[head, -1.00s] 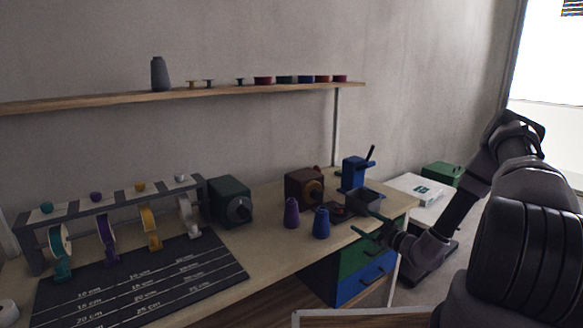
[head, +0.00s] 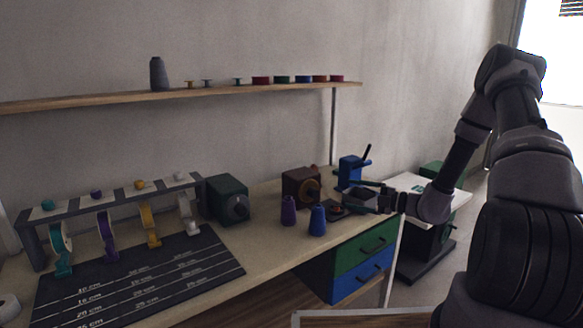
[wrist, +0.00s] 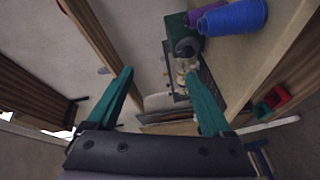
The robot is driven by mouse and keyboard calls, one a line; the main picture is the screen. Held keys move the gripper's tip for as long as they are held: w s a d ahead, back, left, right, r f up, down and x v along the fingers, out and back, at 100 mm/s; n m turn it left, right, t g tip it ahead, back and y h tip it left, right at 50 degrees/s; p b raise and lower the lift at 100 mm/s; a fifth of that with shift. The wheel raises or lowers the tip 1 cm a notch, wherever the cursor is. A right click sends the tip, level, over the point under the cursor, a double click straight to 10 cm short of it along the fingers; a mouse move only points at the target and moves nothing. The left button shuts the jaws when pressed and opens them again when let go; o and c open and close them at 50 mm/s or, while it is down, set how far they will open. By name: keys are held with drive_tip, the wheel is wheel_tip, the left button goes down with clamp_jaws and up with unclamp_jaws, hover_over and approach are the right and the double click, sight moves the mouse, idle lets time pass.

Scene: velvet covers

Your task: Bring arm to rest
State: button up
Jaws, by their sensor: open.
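My gripper (head: 366,194) is open at the right end of the workbench, close to the small blue press (head: 351,172) in the picture. In the wrist view my gripper (wrist: 160,76) shows its two green fingers spread wide with nothing held between them. My arm rises from the lower right, bends high up and comes down to the gripper. The blue thread cone (head: 317,221) and the purple cone (head: 288,210) stand upright on the bench, left of the gripper and apart from it.
The bench (head: 262,237) has green and blue drawers (head: 362,268) below its right end. A dark green box (head: 227,199) and a brown box (head: 301,187) stand toward the back. A ribbon rack (head: 110,199) and dark measuring mat (head: 140,281) fill the left. A wall shelf (head: 200,95) holds spools.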

drive_tip(key=s+a+r+n+g+h, duration=0.2)
drive_tip(key=s+r+n+g, duration=0.2)
drive_tip(key=s+r+n, duration=0.45)
drive_tip(key=s+a+r+n+g+h, duration=0.2)
drive_tip(key=s+r+n+g, duration=0.25)
drive_tip(key=r+n, duration=0.65)
drive_tip(key=s+d+r+n+t+h, duration=0.3)
drive_tip(key=s+r+n, duration=0.3)
drive_tip(key=n, duration=0.5)
drive_tip(key=s+d+r+n+t+h, duration=0.3)
drive_tip(key=s+d+r+n+h, duration=0.2)
drive_tip(key=s+n, duration=0.5)
drive_tip(key=shift+d+r+n+t+h, duration=0.15)
drive_tip(key=shift+r+n+t+h, duration=0.2)
drive_tip(key=shift+r+n+h, duration=0.25)
drive_tip(key=shift+s+r, duration=0.1)
